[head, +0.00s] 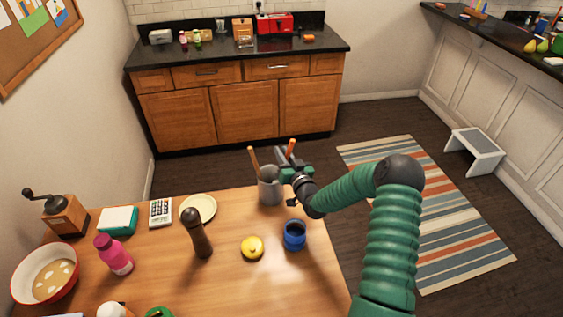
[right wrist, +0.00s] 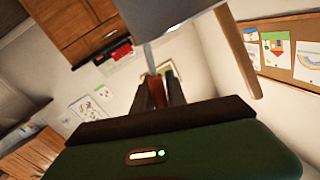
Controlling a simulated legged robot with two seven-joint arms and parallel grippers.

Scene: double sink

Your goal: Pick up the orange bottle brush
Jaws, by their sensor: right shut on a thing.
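The orange bottle brush (head: 291,147) shows as an orange handle end above my right gripper (head: 288,162) in the head view. In the right wrist view the gripper (right wrist: 159,92) is shut on the brush's red-orange handle (right wrist: 158,88), with a thin grey stem running from it toward a grey utensil holder (right wrist: 175,14). In the head view the holder (head: 270,190) stands at the table's back right edge, just below and left of the gripper. The brush's head is hidden, seemingly inside the holder. My left gripper is not in view.
A wooden utensil handle (head: 254,162) sticks out of the holder beside the brush. A blue jar (head: 294,235), yellow lid (head: 252,247), pepper mill (head: 197,234) and cream plate (head: 198,208) stand nearby on the wooden table (head: 230,285). Floor beyond the table is open.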

